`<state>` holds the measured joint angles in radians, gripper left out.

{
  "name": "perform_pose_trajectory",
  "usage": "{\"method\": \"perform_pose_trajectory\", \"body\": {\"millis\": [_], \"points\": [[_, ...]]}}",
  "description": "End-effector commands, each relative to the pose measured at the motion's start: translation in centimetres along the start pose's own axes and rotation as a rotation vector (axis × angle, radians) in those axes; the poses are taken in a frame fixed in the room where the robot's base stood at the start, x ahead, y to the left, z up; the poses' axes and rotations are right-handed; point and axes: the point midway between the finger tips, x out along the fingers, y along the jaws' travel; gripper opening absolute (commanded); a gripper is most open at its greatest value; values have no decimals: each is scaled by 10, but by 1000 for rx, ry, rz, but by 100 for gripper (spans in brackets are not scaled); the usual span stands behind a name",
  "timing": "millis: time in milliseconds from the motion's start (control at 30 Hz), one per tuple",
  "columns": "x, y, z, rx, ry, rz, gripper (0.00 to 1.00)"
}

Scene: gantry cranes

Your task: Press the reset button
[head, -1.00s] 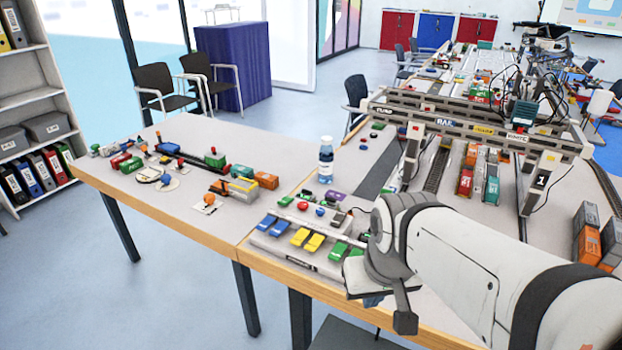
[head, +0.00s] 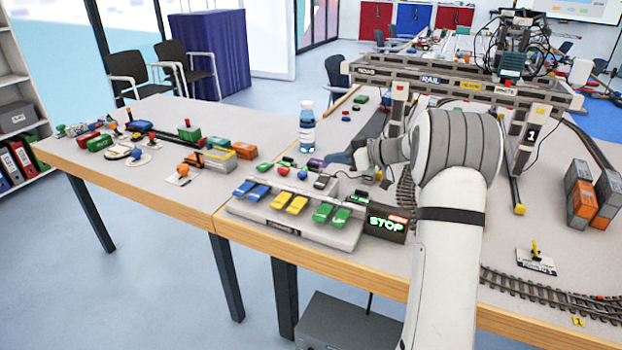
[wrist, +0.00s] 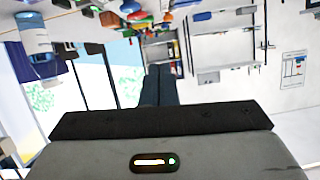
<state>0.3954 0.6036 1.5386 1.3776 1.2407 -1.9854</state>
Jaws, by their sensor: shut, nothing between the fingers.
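The control panel (head: 300,225) lies at the front edge of the table, with blue, yellow and green levers. Behind the levers are a red button (head: 283,170) and a blue button (head: 302,174). No label reading reset is legible, so I cannot tell which button it is. My gripper (head: 338,158) is above the right rear of the panel, pointing left in the head view, apart from these buttons. Its dark fingers (wrist: 160,85) are shut and empty in the wrist view. My wrist hides part of the table behind the panel.
A water bottle (head: 307,128) stands just behind the panel, close to my gripper. A lit STOP sign (head: 386,224) is at the panel's right. The gantry crane (head: 470,90) spans the table behind my arm. Toy train pieces (head: 190,132) lie on the left table.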

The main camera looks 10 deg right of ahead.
Motion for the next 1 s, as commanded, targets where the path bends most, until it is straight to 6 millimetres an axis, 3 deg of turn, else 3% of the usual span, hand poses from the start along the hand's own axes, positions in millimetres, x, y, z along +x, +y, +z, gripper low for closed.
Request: {"method": "perform_pose_trajectory", "body": {"millis": [100,200,633,767,1000], "points": [[-1,25,12,-62,63,31,0],[-3,32,12,-88,85,41,0],[2,33,11,-90,85,42,0],[20,32,10,-89,85,39,0],[71,35,5,-90,85,40,0]]}}
